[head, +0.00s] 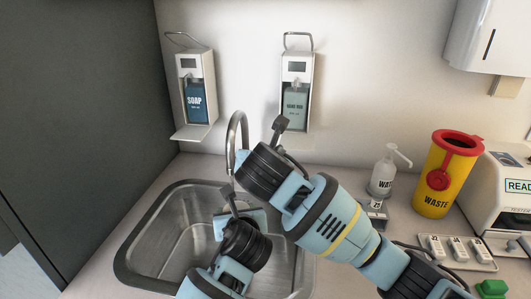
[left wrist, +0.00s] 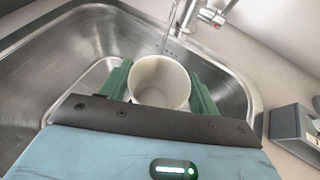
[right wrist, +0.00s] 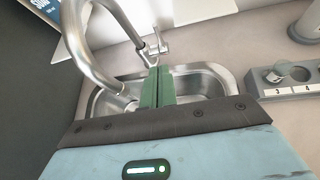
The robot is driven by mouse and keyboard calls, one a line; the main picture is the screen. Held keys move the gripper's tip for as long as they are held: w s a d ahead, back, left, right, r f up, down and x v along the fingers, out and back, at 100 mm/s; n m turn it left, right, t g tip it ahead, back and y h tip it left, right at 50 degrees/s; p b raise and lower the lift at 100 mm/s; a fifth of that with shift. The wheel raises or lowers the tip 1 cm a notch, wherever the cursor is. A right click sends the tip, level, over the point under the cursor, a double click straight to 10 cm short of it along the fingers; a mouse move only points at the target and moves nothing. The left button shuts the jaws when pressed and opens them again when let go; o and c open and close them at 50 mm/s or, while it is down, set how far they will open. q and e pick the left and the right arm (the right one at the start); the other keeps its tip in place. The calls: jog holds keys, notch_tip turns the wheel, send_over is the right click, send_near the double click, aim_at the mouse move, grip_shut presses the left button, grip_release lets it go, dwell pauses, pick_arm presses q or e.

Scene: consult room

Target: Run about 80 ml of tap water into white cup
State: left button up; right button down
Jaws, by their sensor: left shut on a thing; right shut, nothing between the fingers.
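The white cup (left wrist: 160,82) is between the green fingers of my left gripper (left wrist: 160,78), over the sink basin (left wrist: 65,50). Its mouth faces up; I cannot make out a water level inside. In the left wrist view a thin pale streak, apparently running water, comes down beyond the cup's far rim. The curved tap spout (right wrist: 95,60) and its lever (right wrist: 155,46) show in the right wrist view. My right gripper (right wrist: 158,72) is shut and empty, its fingertips just below the lever in the picture. In the head view my arms hide the cup and both sets of fingertips.
Soap (head: 197,95) and hand-rub (head: 296,95) dispensers hang on the wall behind the sink. Right of the sink stand a pump bottle (head: 383,175), a yellow waste bin (head: 446,180) and a white device (head: 508,190). A dark panel (head: 75,110) closes off the left side.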

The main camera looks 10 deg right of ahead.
jog(key=w+d+f+n, duration=0.1)
jog(key=w+f, duration=0.3)
jog(key=w, duration=0.7)
jog(key=shift+w+d+f+n, duration=0.25)
jog(key=shift+d+f+n, duration=0.15)
jog(key=shift+n, duration=0.2)
dwell(0.5)
jog(key=w+g, duration=0.1)
jog(key=w+r+g, duration=0.1)
jog(key=g, duration=0.1)
jog(key=shift+w+d+r+y, duration=0.2)
jog(key=shift+w+d+y, duration=0.1)
jog(key=shift+d, duration=0.1)
jog(key=shift+s, duration=0.15)
dwell(0.4)
